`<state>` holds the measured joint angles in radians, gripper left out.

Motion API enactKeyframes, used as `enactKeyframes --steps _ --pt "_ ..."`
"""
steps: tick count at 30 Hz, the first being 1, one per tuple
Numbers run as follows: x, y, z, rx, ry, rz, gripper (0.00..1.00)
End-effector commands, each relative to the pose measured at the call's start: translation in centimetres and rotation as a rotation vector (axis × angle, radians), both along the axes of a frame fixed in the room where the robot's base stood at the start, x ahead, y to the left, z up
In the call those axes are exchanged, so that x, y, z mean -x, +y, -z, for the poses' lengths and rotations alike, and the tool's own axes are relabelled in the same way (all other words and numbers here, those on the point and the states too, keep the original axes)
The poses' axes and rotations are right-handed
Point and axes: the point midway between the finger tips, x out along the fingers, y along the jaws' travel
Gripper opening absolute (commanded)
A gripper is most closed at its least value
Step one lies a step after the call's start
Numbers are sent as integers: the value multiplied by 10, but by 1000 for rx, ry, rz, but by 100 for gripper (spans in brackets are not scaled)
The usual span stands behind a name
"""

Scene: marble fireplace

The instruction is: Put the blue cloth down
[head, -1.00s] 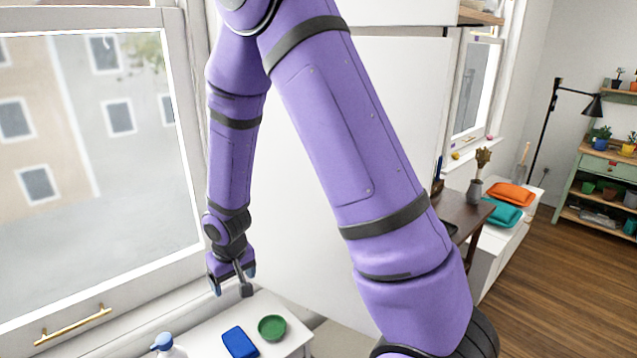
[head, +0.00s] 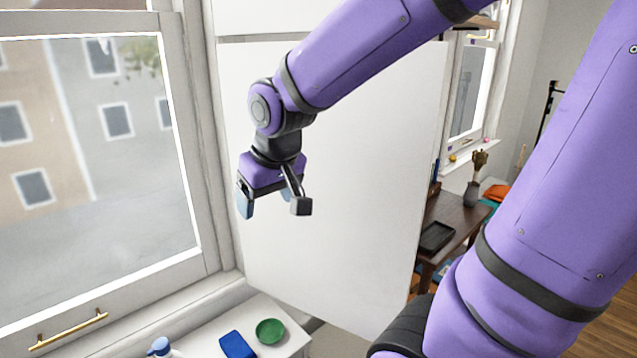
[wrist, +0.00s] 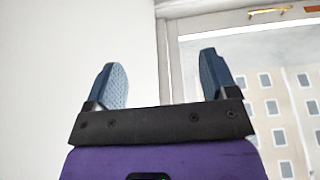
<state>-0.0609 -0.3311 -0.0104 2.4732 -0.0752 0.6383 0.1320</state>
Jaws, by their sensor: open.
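The blue cloth (head: 237,344) lies folded on the white surface (head: 289,327) at the bottom of the head view, just left of a green bowl. My gripper (head: 268,206) is well above it, in front of the white panel. The gripper is open and apart from the cloth. In the wrist view the two fingers (wrist: 160,82) stand wide apart with nothing between them. The cloth does not show in the wrist view.
The green bowl (head: 270,331) sits beside the cloth. A bottle with a blue top (head: 160,346) stands to its left, partly cut off. The window (head: 95,150) is on the left. A dark wooden table (head: 447,222) with a tray (head: 437,237) is at right.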

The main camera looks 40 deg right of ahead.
Motion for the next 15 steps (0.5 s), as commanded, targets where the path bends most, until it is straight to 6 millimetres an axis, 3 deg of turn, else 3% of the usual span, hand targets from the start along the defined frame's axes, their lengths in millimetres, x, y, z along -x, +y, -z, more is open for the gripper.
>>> enactKeyframes --steps 6,15 --pt "47 -5 -35 -6 -45 -8 79" --pt "105 -7 -61 -13 -88 -24 79"
